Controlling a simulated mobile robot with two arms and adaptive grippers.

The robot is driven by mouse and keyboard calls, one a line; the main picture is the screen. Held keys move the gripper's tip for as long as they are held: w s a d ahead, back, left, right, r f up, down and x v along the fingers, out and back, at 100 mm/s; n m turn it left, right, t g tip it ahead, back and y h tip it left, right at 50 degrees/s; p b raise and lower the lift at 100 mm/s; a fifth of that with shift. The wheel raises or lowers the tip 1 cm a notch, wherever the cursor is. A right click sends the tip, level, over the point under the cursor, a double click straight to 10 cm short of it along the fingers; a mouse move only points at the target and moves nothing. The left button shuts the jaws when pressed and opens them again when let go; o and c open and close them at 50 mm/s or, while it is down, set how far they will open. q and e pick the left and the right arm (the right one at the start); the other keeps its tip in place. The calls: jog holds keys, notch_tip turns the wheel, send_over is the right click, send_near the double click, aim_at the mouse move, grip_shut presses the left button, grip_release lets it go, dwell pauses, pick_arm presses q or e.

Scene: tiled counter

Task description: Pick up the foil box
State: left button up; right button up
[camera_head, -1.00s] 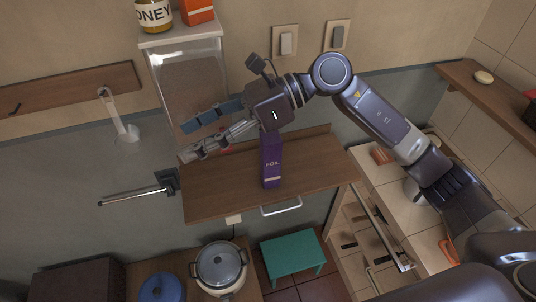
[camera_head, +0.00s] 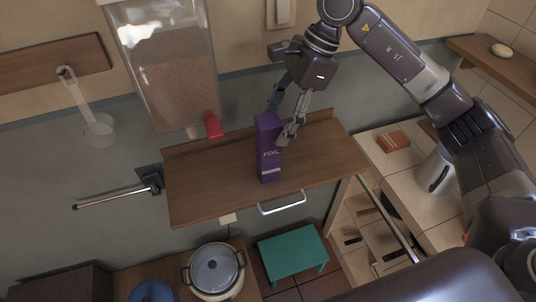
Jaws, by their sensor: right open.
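The foil box (camera_head: 269,155) is a tall purple box marked "FOIL". It stands upright on the wooden shelf (camera_head: 210,195) near its middle. My right gripper (camera_head: 280,121) is open and points down at the back right of the box's upper part. One pale finger is at the right side of the box, and a bluish finger is behind its top. I cannot tell whether either finger touches the box. My left gripper is not in view.
A clear dispenser (camera_head: 168,75) with a red lever (camera_head: 213,125) hangs above the shelf's left part. A metal rod (camera_head: 115,197) sticks out at left. A pot (camera_head: 214,269) and a green stool (camera_head: 292,254) are below. The shelf's left part is clear.

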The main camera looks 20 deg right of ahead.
aim_at(268, 144)
jog(key=p+x, duration=0.1)
jog(key=x, duration=0.1)
jog(key=shift+w+a+f, duration=0.1)
jog(key=shift+w+f, duration=0.05)
jog(key=shift+f, duration=0.2)
jog(key=p+x, duration=0.3)
jog(key=x, duration=0.1)
jog(key=shift+d+f, duration=0.15)
jog(key=shift+d, duration=0.1)
jog(key=shift+a+f, duration=0.1)
jog(key=shift+f, duration=0.35)
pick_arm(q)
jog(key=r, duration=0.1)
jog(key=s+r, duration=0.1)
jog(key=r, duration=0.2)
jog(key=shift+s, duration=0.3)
pick_arm(e)
jog(key=c, duration=1.4)
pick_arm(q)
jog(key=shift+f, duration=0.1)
pick_arm(e)
jog(key=shift+w+r, duration=0.1)
jog(key=shift+r, duration=0.05)
